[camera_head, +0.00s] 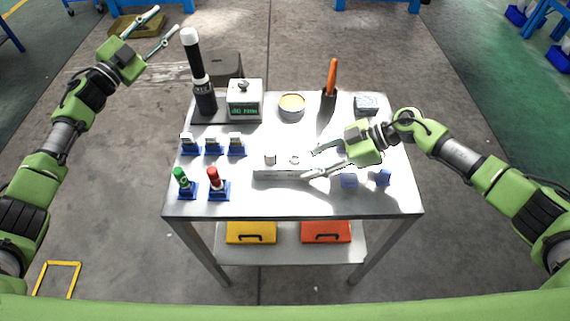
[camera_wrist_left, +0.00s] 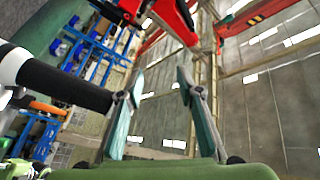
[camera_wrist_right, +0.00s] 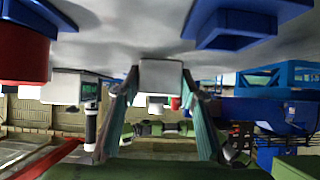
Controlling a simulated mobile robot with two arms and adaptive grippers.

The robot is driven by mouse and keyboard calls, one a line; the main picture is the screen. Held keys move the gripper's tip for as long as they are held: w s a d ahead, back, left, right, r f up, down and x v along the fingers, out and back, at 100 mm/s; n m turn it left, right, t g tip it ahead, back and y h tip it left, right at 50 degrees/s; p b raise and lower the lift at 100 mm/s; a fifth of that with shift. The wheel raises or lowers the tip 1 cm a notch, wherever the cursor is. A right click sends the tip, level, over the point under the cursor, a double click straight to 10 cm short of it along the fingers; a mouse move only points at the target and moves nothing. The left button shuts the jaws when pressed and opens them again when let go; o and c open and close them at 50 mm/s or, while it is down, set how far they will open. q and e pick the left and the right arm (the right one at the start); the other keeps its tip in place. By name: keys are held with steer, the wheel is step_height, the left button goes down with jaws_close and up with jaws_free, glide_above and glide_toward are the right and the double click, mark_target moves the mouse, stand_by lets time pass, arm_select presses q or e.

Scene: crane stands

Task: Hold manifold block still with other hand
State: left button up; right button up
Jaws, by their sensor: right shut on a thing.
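The manifold block (camera_head: 278,174) is a pale grey bar with small fittings on top, lying on the front middle of the metal table (camera_head: 305,204). My right gripper (camera_head: 308,162) reaches in from the right and is shut on the block's right end. In the right wrist view the block (camera_wrist_right: 161,75) shows its pale end face between the two fingers. My left gripper (camera_head: 167,19) is raised beyond the table's left side, open and empty. In the left wrist view its fingers (camera_wrist_left: 160,78) stand apart with nothing between them.
Blue stands with white, green and red-capped items (camera_head: 213,178) fill the table's left. Behind stand a black-and-white cylinder (camera_head: 199,75), a scale-like box (camera_head: 244,101), a round tin (camera_head: 291,105) and an orange-handled tool (camera_head: 331,80). Small blue blocks (camera_head: 383,177) lie right of the manifold block.

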arm_select(q)
steer(key=s+d+r+m+g+h, duration=0.3)
steer(key=d+r+m+g+h, duration=0.25)
steer(key=d, duration=0.55)
steer(key=s+d+f+m+g, duration=0.1)
steer(key=s+d+m+g, duration=0.35)
steer(key=d+m, duration=0.35)
steer(key=s+d+f+m+g, duration=0.2)
steer(key=s+d+m+g, duration=0.25)
steer(key=d, duration=0.45)
steer(key=s+d+f+m+g+y, duration=0.4)
steer(key=s+d+f+m+y, duration=0.15)
steer(key=s+m, duration=0.35)
steer(key=m+y, duration=0.5)
steer(key=y, duration=0.4)
glide_above(270, 151)
steer(key=shift+t, duration=0.45)
steer(key=f, duration=0.6)
steer(key=shift+d+f, duration=0.3)
steer(key=shift+a+y, duration=0.25)
steer(key=shift+y, duration=0.25)
steer(key=shift+a+f, duration=0.1)
steer(key=shift+f, duration=4.4)
